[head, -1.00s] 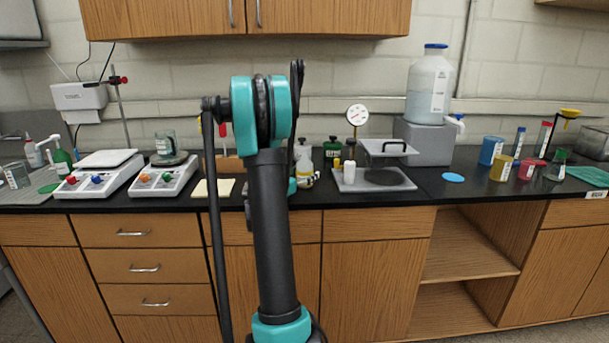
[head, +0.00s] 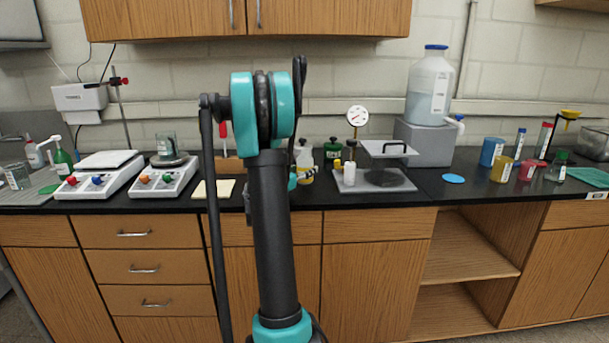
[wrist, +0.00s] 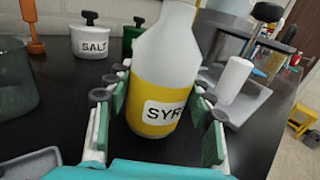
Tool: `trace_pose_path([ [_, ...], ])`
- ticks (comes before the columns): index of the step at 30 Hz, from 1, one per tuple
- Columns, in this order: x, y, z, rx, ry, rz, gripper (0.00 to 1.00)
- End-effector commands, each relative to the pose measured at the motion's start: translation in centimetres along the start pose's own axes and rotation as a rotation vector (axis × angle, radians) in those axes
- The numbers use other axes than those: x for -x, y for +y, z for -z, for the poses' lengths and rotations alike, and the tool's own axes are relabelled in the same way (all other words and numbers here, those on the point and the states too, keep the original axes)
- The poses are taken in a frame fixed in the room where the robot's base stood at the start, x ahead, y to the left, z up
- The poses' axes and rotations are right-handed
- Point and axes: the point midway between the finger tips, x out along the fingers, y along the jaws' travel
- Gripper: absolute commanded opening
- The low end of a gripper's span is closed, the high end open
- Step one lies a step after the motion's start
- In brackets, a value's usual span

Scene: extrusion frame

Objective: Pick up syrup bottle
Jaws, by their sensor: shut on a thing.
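The syrup bottle (wrist: 162,75) is white with a yellow band reading "SYR"; the rest of the word is out of sight round its side. It stands between the green-padded fingers of my gripper (wrist: 163,104) in the wrist view, and the gripper is shut on it. Its top is cut off by the picture edge. In the head view the bottle (head: 304,158) shows just right of my arm, partly hidden by it. I cannot tell whether its base touches the counter.
A white SALT jar (wrist: 90,38) and a green jar (wrist: 133,36) stand behind the bottle. A white cylinder (wrist: 233,80) stands close on the right, on the grey plate of a press (head: 370,184). A clear glass vessel (wrist: 15,82) is at the left.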

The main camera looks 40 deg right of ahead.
Motion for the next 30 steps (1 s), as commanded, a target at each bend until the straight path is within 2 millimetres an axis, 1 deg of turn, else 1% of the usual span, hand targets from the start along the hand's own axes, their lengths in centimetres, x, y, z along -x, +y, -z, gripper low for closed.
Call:
trace_pose_path([
  [5,0.1,-0.1,-4.2,0.000,0.000,0.000,0.18],
  [9,0.1,-0.1,-8.1,0.000,0.000,0.000,0.18],
  [12,0.1,-0.1,-10.7,0.000,0.000,0.000,0.18],
  [15,0.1,-0.1,-13.0,0.000,0.000,0.000,0.18],
  [18,0.0,0.0,-14.8,0.000,0.000,0.000,0.18],
  [21,0.0,0.0,-16.2,0.000,0.000,0.000,0.18],
  [24,0.0,0.0,-17.1,0.000,0.000,0.000,0.18],
  [30,0.0,0.0,-17.9,0.000,0.000,0.000,0.18],
])
